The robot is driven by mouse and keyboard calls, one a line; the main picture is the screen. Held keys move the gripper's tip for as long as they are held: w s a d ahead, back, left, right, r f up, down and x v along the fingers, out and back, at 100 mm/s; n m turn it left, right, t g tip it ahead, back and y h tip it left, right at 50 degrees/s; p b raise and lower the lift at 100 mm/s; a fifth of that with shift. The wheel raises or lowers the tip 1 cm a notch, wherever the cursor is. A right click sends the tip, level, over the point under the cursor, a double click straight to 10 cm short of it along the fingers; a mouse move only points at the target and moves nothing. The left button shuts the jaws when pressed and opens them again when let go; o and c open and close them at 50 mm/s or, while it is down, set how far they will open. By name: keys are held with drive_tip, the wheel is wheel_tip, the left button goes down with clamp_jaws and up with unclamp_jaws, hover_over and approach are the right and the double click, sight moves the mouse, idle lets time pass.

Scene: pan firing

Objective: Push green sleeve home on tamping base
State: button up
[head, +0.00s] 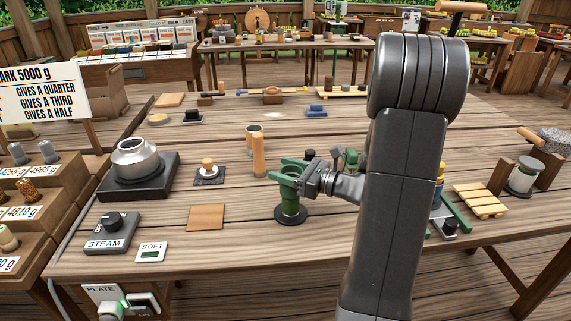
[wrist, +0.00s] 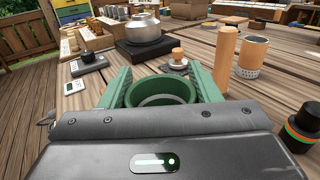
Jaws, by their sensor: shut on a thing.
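The green sleeve (wrist: 162,84) is a round, open-topped ring held between the two green fingers of my gripper (wrist: 160,76) in the wrist view. In the head view the sleeve (head: 287,187) is upright, left of my wrist, directly above the tamping base (head: 290,219). The base shows as a dark round foot on the table with a green body above it. Sleeve and base are close in colour, so I cannot tell where one ends or how far the sleeve sits down. My gripper (head: 287,172) is shut on the sleeve, and its far side is partly hidden.
A wooden cylinder (head: 259,155) and a speckled cup (head: 253,132) stand just behind. A steel pot (head: 137,157) sits on a black plate at left. A brown square (head: 206,217) lies front left. My arm hides part of the table at right.

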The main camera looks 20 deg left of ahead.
sight(286, 192)
drive_tip(key=shift+f, duration=0.1)
idle(0.3)
drive_tip(key=shift+f+b, duration=1.65)
drive_tip(key=shift+f, duration=0.75)
drive_tip(key=shift+f+b, duration=0.75)
drive_tip(key=shift+f, duration=0.35)
drive_tip(key=o, duration=1.2)
drive_tip(key=d, duration=1.3)
drive_tip(key=shift+d, duration=0.4)
